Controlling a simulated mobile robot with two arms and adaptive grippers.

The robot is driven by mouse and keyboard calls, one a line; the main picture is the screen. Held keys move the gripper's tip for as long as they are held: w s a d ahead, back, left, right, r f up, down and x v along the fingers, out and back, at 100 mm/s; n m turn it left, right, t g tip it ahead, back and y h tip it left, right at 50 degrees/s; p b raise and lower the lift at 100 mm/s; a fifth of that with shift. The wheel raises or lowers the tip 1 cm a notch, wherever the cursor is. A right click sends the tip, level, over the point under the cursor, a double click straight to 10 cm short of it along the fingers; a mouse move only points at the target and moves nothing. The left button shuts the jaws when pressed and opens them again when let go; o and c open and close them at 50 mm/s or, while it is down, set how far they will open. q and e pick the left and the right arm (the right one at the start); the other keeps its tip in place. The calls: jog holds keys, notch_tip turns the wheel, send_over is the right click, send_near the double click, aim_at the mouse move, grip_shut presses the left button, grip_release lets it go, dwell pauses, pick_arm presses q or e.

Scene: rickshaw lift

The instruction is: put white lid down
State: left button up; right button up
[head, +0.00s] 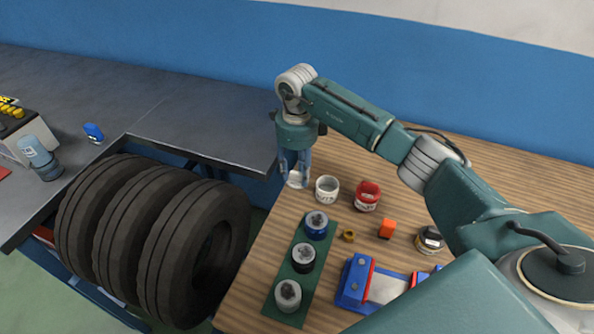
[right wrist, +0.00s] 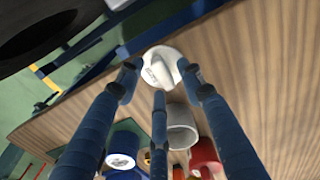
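The white lid (head: 297,180) lies near the left edge of the wooden table. In the right wrist view the white lid (right wrist: 160,66) is round with a raised grip on top, facing the camera. My right gripper (head: 296,178) points down over it. In the wrist view its blue fingers (right wrist: 159,75) are spread around the lid, not closed on its grip; whether a fingertip touches the rim is unclear. An open white cup (head: 327,189) stands just right of the lid, and also shows in the wrist view (right wrist: 182,131). My left gripper is not in view.
A red cup (head: 367,197) stands right of the white cup. A green strip (head: 275,306) bears several capped jars. An orange block (head: 387,229), a brass nut (head: 348,236), a dark jar (head: 430,239) and a blue-red device (head: 352,283) are nearby. Large tires (head: 150,235) stand left.

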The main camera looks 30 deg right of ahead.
aim_at(297, 175)
jog(key=shift+r, duration=0.3)
notch_tip(297, 175, up, 12)
jog(key=b, duration=0.2)
jog(key=shift+b, duration=0.35)
jog(key=shift+f, duration=0.15)
